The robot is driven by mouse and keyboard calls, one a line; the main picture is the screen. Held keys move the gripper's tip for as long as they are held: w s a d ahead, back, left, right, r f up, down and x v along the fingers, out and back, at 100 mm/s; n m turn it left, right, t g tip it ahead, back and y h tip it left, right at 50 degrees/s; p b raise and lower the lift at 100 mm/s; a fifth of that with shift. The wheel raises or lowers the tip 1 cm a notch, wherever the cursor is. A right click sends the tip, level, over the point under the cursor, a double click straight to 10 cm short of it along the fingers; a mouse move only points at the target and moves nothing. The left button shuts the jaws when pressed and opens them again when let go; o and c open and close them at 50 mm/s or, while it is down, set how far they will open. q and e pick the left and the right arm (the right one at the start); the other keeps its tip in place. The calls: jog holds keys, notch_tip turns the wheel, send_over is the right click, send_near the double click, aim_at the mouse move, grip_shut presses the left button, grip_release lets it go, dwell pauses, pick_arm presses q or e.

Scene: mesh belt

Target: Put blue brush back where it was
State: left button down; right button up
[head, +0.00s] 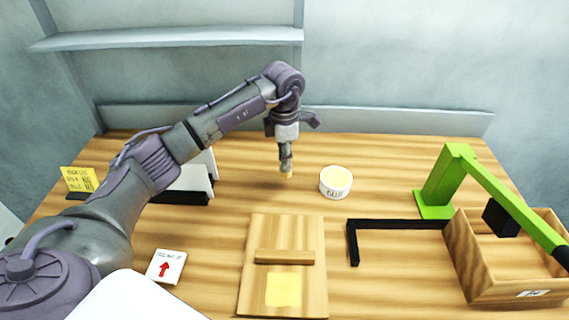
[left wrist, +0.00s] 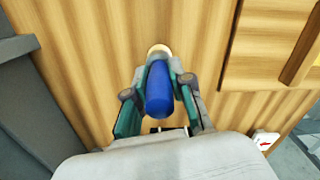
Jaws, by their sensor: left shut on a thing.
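My left gripper (head: 286,158) is above the table's far middle, left of the white glue pot (head: 335,186). In the left wrist view the left gripper (left wrist: 160,85) is shut on the blue brush (left wrist: 159,92), with one finger on each side of its blue handle. The brush's pale tip (left wrist: 158,49) points away from the gripper. In the head view the pale tip (head: 286,174) shows just below the fingers, and the handle is mostly hidden. I cannot tell whether the tip touches the table. The right gripper is not in view.
A wooden board (head: 257,230) with a crossbar and yellow square lies in front. A black angled bar (head: 400,224), a green stand (head: 437,190) and a wooden box (head: 478,262) are at right. A yellow note (head: 78,179) and an arrow card (head: 165,266) are at left.

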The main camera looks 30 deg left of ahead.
pick_arm(q)
jog(key=shift+a+f, duration=0.1)
jog(key=shift+f, duration=0.15)
notch_tip(320, 180, down, 3)
jog(key=shift+f+p, duration=0.1)
jog(key=shift+p, duration=0.7)
jog(key=shift+f, duration=0.35)
jog(key=c, duration=1)
grip_release()
